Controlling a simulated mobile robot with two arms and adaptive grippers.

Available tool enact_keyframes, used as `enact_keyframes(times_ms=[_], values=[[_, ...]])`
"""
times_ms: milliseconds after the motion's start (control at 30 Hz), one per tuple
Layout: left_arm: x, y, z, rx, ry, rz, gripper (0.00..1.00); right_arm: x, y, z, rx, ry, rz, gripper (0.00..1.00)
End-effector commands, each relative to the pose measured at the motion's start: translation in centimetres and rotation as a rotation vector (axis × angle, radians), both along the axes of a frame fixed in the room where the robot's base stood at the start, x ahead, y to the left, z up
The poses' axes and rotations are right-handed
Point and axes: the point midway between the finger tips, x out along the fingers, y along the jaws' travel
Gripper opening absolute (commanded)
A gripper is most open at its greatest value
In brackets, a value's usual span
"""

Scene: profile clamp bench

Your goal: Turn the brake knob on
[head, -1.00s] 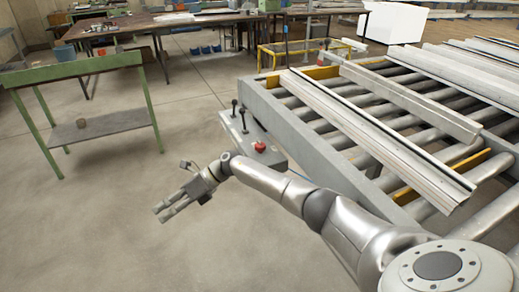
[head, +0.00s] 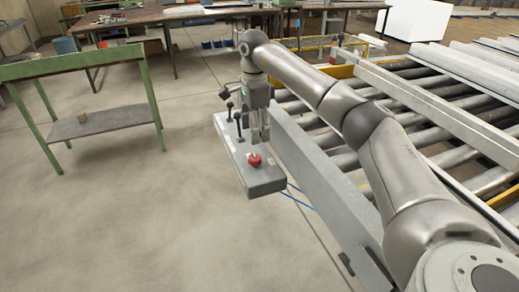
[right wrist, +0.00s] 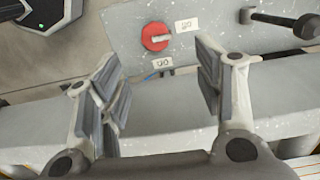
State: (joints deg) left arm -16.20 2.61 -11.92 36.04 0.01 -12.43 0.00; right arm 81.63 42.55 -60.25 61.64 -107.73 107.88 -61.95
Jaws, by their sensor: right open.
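A red knob (head: 254,160) sits on the near end of the grey control box (head: 262,186). In the right wrist view the red knob (right wrist: 155,36) is round, with a pale bar across its face and small white labels beside it. Its exact setting is hard to read. My right gripper (head: 259,138) points down above the box, between the red knob and the black levers (head: 230,106). In the right wrist view the fingers of the gripper (right wrist: 160,100) are spread wide and empty, apart from the knob. My left gripper is not in view.
A black lever (right wrist: 285,22) stands close to the right finger in the right wrist view. The roller conveyor (head: 310,160) with long metal profiles lies to the right of the box. A green-framed table (head: 70,66) stands at left. The floor between is clear.

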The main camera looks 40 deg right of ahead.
Motion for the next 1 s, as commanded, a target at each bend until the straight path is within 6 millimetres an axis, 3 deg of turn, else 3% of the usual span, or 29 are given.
enact_keyframes(times_ms=[100,267,433,633,900,1000], values=[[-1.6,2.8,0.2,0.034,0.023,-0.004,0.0,-0.1,0.0,-2.2,0.001,0.004,-0.001,0.6],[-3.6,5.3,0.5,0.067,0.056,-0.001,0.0,-0.1,0.0,-5.4,0.002,0.005,-0.002,0.6],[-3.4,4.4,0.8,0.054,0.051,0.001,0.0,-0.1,0.0,-7.9,0.003,0.002,-0.002,0.6],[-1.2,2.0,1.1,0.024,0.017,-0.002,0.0,-0.1,0.1,-9.3,0.003,0.0,-0.002,0.6],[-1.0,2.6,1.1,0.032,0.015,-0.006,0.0,0.0,0.1,-9.4,0.003,-0.001,-0.002,0.6],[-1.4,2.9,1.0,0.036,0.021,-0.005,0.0,0.0,0.1,-9.4,0.003,-0.001,-0.002,0.48]])
